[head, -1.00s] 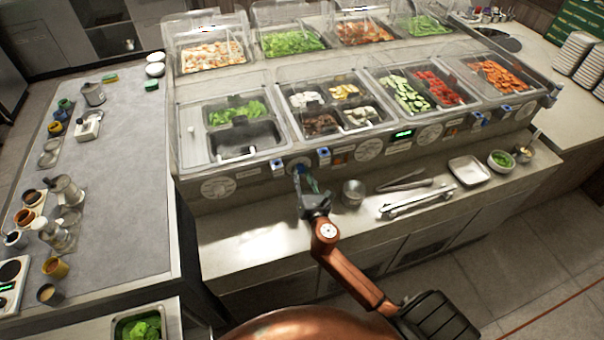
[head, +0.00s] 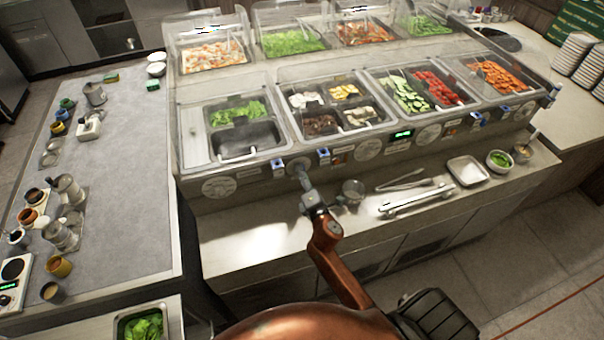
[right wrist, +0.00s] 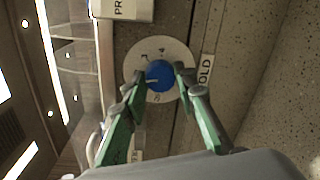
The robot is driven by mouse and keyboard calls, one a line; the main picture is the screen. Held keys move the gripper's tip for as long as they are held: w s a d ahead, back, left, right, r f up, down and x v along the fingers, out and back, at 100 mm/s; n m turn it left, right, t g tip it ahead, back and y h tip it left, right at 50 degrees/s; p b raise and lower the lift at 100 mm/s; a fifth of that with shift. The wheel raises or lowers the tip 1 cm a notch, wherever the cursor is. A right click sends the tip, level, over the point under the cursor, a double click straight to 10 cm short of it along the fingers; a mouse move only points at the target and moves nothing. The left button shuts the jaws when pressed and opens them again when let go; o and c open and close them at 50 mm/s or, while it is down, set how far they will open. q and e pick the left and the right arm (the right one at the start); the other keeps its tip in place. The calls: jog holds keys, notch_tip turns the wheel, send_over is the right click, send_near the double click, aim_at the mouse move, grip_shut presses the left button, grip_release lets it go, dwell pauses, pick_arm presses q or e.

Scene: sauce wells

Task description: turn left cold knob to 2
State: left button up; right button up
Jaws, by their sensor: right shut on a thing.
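In the right wrist view a round blue knob (right wrist: 160,74) sits on a pale dial plate (right wrist: 143,56) with numbers around it. A short white mark on the knob points toward the left of the picture. My right gripper (right wrist: 159,73) is shut on this knob, with one green finger on each side. A label (right wrist: 207,72) ending in "OLD" is beside the dial. In the head view my right gripper (head: 299,168) reaches the counter's front panel and hides the knob it holds. My left gripper is not in view.
Other blue knobs (head: 277,167) and (head: 323,156) flank my gripper closely on the panel. Food wells (head: 235,155) lie above.

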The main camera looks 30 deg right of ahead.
jog(key=shift+m, duration=0.7)
jog(key=o, duration=1.2)
jog(key=shift+c, duration=0.2)
jog(key=v, duration=1.2)
jog(key=shift+d, duration=0.1)
